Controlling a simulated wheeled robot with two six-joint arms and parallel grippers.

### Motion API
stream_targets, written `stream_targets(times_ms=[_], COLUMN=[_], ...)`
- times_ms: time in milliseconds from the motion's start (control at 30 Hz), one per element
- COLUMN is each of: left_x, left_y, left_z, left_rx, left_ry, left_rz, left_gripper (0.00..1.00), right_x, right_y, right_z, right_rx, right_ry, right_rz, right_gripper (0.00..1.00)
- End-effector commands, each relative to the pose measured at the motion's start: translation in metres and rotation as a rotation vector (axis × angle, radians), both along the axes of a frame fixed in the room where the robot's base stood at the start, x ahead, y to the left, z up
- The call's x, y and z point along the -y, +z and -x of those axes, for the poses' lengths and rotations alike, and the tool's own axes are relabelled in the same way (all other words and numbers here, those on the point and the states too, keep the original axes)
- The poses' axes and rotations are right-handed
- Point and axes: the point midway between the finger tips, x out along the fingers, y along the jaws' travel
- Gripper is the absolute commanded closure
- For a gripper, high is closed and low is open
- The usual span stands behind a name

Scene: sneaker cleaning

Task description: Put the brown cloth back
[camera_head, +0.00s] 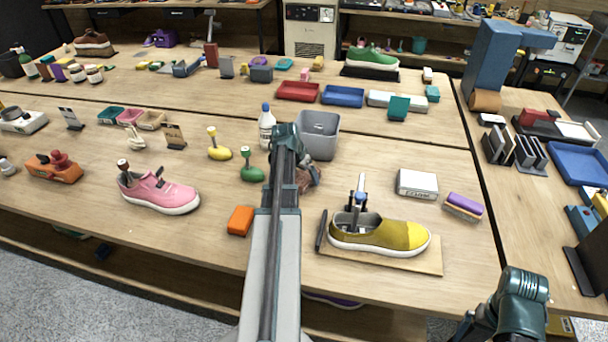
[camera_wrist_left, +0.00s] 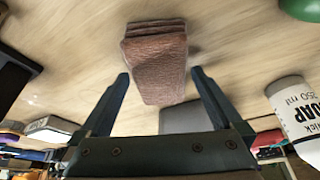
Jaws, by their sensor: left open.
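The brown cloth (camera_wrist_left: 155,62) is folded in layers and lies on the wooden table in the left wrist view. In the head view its reddish-brown edge (camera_head: 311,180) shows just right of my left arm, which hides the rest. My left gripper (camera_wrist_left: 160,76) is open, with one finger on each side of the cloth's near part. I cannot tell whether the fingers touch it.
A grey bin (camera_head: 320,142) stands just behind the cloth, and a white soap bottle (camera_head: 267,128) is to its left. A yellow shoe (camera_head: 385,237) on a board is in front at right. A green brush (camera_head: 252,173) and an orange block (camera_head: 240,221) lie left of my arm.

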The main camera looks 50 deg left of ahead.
Motion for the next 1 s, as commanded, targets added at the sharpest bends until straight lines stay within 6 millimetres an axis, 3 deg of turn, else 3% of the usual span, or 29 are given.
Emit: stream_targets(times_ms=[700, 1000], left_x=[0.008, 0.009], left_y=[0.099, 0.112], left_z=[0.037, 0.044], left_rx=[0.000, 0.000], left_ry=[0.001, 0.000], left_rz=[0.000, 0.000], left_gripper=[0.00, 0.00], right_x=[0.000, 0.000], right_y=[0.099, 0.112], right_z=[0.000, 0.000], right_rx=[0.000, 0.000], right_ry=[0.000, 0.000], right_rz=[0.000, 0.000], right_gripper=[0.00, 0.00])
